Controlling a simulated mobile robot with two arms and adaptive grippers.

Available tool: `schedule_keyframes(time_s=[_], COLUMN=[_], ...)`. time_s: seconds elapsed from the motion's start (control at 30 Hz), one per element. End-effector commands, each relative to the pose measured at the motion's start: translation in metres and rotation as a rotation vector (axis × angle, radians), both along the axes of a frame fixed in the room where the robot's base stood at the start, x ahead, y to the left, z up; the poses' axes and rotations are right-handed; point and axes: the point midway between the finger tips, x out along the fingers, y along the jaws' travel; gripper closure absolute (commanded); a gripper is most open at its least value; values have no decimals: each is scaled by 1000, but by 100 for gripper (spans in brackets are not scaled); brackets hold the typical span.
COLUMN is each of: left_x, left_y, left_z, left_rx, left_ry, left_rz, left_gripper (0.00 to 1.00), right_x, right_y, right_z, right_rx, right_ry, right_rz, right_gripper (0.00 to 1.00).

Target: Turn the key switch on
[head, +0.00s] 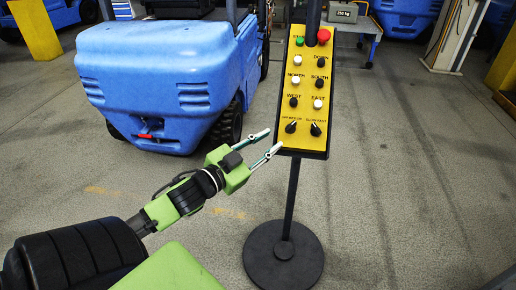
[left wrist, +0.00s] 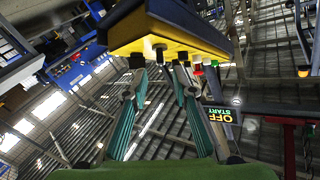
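The yellow control panel (head: 306,110) stands tilted on a black post, with two black rotary switches in its bottom row. The left one (head: 291,127) has a small label that I cannot read surely; the right one (head: 315,129) seems marked slow/fast. My left gripper (head: 272,141) is open and empty, just left of the panel's lower left corner. In the left wrist view, the panel's yellow face (left wrist: 165,47) is seen edge-on beyond the spread fingers (left wrist: 158,78). A black knob (left wrist: 160,52) shows between the fingertips, apart from them. My right gripper is not in view.
Above the switches are black and white push buttons, a green button (head: 300,41) and a red button (head: 323,36). The post's round black base (head: 284,262) rests on the floor. A blue forklift (head: 155,80) stands behind at left. The floor at right is clear.

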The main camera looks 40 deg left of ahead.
Motion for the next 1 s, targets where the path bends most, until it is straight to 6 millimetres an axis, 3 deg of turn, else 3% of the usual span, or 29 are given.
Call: schedule_keyframes(time_s=[0.1,0.3,1.0], left_x=[-18,-34,-36], left_y=[1,2,4], left_z=[-2,0,-3], left_rx=[-2,-1,-2], left_ry=[4,2,6], left_rz=[1,1,5], left_gripper=[75,75,75], right_x=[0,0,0], right_y=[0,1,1], right_z=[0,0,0], right_rx=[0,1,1], right_ry=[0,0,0], right_rz=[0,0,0], right_gripper=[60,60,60])
